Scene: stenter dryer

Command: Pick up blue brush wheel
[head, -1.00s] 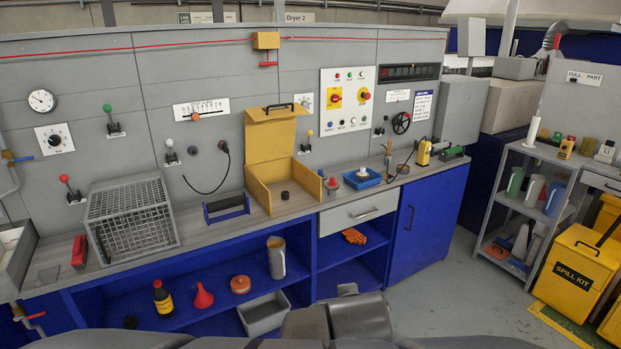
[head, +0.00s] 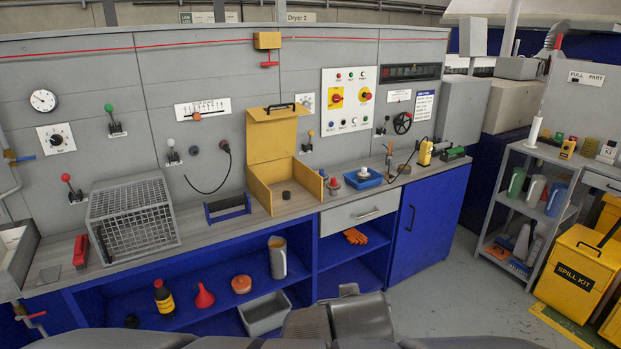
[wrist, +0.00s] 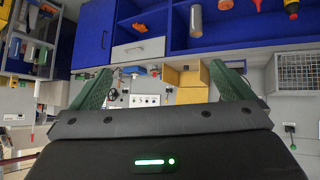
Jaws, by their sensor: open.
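I cannot make out a blue brush wheel for certain in either view. A small dark round piece (head: 287,195) lies in the open yellow box (head: 262,200) on the bench; its colour looks black. A blue bristly-looking item (head: 517,268) sits low on the grey shelf rack at the right, too small to tell. My gripper (wrist: 162,70) shows in the wrist view with its two green fingers wide apart and nothing between them. Beyond it, the bench appears upside down. My gripper's fingers do not clearly show in the head view.
A wire basket (head: 133,217), a blue rack (head: 227,207) and a blue tray (head: 362,179) stand on the bench. A bottle (head: 164,298), red funnel (head: 204,296) and grey bin (head: 265,313) are below.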

